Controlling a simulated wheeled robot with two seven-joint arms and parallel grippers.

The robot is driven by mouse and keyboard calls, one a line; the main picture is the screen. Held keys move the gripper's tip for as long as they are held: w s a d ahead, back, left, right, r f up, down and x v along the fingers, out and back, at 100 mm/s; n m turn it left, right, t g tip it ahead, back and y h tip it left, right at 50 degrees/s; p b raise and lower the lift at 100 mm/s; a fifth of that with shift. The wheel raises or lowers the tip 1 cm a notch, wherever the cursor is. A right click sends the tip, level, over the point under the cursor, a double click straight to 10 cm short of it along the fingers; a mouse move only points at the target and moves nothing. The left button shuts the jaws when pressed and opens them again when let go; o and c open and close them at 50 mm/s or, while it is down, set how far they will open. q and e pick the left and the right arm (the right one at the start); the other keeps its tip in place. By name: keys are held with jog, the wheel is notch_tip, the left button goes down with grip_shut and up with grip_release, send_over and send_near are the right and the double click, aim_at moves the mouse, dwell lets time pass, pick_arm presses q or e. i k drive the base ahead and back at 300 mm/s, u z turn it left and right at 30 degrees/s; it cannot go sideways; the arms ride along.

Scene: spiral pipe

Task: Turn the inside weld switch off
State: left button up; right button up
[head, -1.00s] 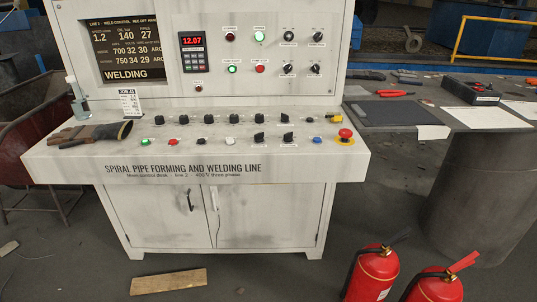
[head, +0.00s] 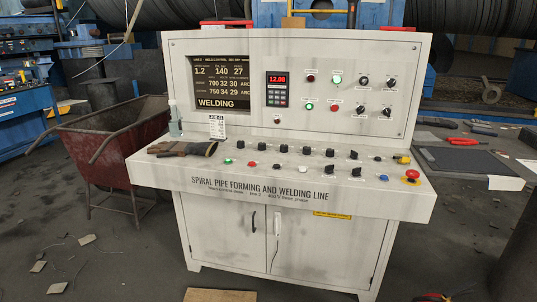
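The white control console (head: 300,240) stands ahead, lettered "SPIRAL PIPE FORMING AND WELDING LINE". Its sloping desk carries a back row of black rotary switches (head: 283,149) and a front row with coloured buttons and more black switches (head: 329,169). More black knobs (head: 363,82) are on the upright panel at the right. The switch labels are too small to read, so I cannot tell which is the inside weld switch. The screen (head: 223,84) reads "WELDING", with two rows ending in "ARC". Neither of my grippers is in view.
Gloves (head: 184,149) and a small card (head: 217,127) lie or stand at the desk's left. A red emergency button (head: 411,175) is at its right end. A dark red cart (head: 120,140) stands left. A side table (head: 470,160) is at right. Scraps lie on the floor.

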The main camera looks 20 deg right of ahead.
aim_at(328, 169)
jog(key=u, duration=0.3)
jog(key=i, duration=0.85)
jog(key=z, duration=0.25)
